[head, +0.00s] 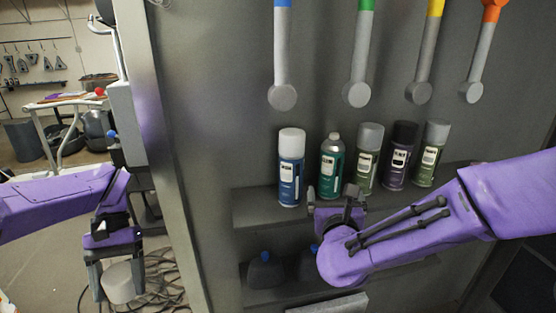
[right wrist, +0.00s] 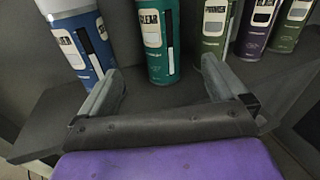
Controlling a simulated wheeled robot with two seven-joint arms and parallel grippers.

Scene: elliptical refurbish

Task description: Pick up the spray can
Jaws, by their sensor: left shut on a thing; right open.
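Several spray cans stand upright in a row on a dark shelf (head: 262,205). From the left they are a blue can with a white cap (head: 291,170), a teal can with a bare metal top (head: 331,168), an olive can with a grey cap (head: 367,160), a purple can with a black cap (head: 400,158) and a green can with a grey cap (head: 431,156). My right gripper (head: 333,196) is open and empty in front of the teal can. In the right wrist view its fingers (right wrist: 162,88) point at the teal can (right wrist: 157,45), apart from it. My left gripper (head: 118,270) is shut on a pale grey cylinder (head: 119,283).
Dark bottles with blue caps (head: 265,271) sit on a lower shelf, partly hidden by my right arm. Colored-handled tools hang above the cans. The blue can (right wrist: 80,40) stands close on the left. Cables (head: 165,272) lie on the floor.

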